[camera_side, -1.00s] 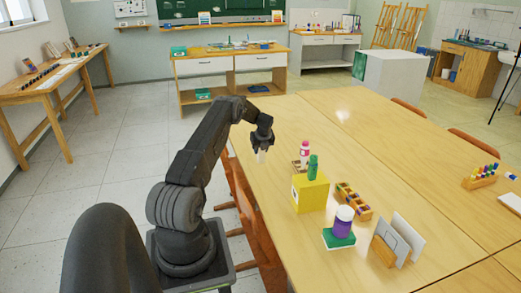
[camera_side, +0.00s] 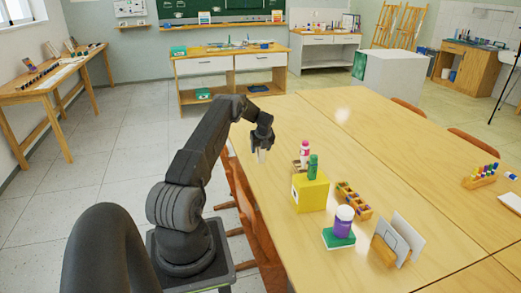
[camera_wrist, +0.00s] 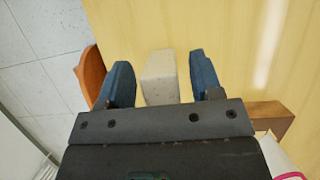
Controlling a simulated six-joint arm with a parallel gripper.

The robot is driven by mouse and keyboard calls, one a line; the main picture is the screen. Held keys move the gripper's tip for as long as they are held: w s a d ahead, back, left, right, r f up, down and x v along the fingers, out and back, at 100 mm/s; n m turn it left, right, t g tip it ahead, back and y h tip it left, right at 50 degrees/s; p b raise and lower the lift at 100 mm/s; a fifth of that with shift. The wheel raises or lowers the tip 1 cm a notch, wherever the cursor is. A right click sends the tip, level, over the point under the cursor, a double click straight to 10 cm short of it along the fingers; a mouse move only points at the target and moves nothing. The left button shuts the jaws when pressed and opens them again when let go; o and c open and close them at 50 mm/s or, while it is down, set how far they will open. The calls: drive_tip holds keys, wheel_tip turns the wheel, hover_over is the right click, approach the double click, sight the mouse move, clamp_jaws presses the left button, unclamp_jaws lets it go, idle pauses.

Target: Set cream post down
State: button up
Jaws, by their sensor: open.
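The cream post (camera_wrist: 160,78) stands between the two fingers of my gripper (camera_wrist: 160,85) in the wrist view, with a visible gap on either side. In the side view the pale post (camera_side: 261,156) shows just below my gripper (camera_side: 262,145), at the near left edge of the wooden table (camera_side: 300,120). My gripper is open around the post. The post looks upright; whether its base touches the table cannot be told for sure.
A yellow box (camera_side: 310,192) with a green bottle (camera_side: 313,167) on it stands to the right of my gripper. A pink-and-white bottle (camera_side: 304,150) is behind it. A purple jar (camera_side: 344,220) and a divided wooden tray (camera_side: 353,200) are nearer.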

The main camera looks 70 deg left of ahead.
drive_tip(key=w+d+r+n+t, duration=0.1)
drive_tip(key=w+d+r+n, duration=0.15)
drive_tip(key=d+r, duration=0.65)
drive_tip(key=w+d+r+n, duration=0.1)
drive_tip(key=w+d+r, duration=0.2)
drive_tip(key=d+r, duration=0.65)
drive_tip(key=d+r+n+t, duration=0.2)
drive_tip(key=d+r+n, duration=0.2)
drive_tip(key=d+r, duration=0.85)
drive_tip(key=s+d+r+n+t+h, duration=0.1)
drive_tip(key=s+d+n, duration=0.15)
drive_tip(key=d, duration=0.55)
drive_tip(key=s+d+r+n+t+h, duration=0.1)
drive_tip(key=s+d+n, duration=0.15)
drive_tip(key=d, duration=0.65)
drive_tip(key=s+d+f+n+h, duration=0.2)
drive_tip(key=s+d+n, duration=0.3)
drive_tip(key=s+d, duration=0.7)
drive_tip(key=shift+s+t, duration=0.3)
drive_tip(key=shift+s, duration=0.9)
drive_tip(key=shift+f+n, duration=0.1)
drive_tip(key=shift+n, duration=0.15)
